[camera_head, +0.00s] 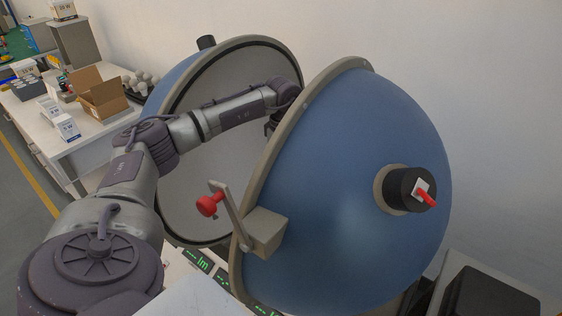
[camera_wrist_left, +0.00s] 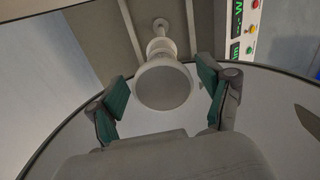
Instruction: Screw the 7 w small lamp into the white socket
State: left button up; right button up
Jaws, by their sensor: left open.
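In the left wrist view a pale round-faced lamp (camera_wrist_left: 163,86) sits between my fingers, its neck narrowing toward a white fitting (camera_wrist_left: 161,27), which looks like the white socket. I cannot tell how deep the lamp sits in it, and no wattage mark is legible. My left gripper (camera_wrist_left: 163,97) is open, with a green pad on each side of the lamp and gaps between. In the head view my left arm reaches between the two halves of the blue sphere, where the gripper (camera_head: 270,126) is mostly hidden. My right gripper is not in view.
The sphere's front half (camera_head: 345,170) carries a red-knobbed crank (camera_head: 210,204) and hides the inside. The rear half (camera_head: 215,95) stands open behind my arm. Green displays (camera_head: 197,260) lie below. A side table at left holds an open carton (camera_head: 98,93), small boxes and several bulbs (camera_head: 139,82).

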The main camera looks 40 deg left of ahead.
pick_arm(q)
jog(key=n, duration=0.3)
jog(key=n+p, duration=0.1)
jog(key=n, duration=0.1)
jog(key=shift+w, duration=0.25)
jog(key=n, duration=0.4)
jog(key=shift+w, duration=0.2)
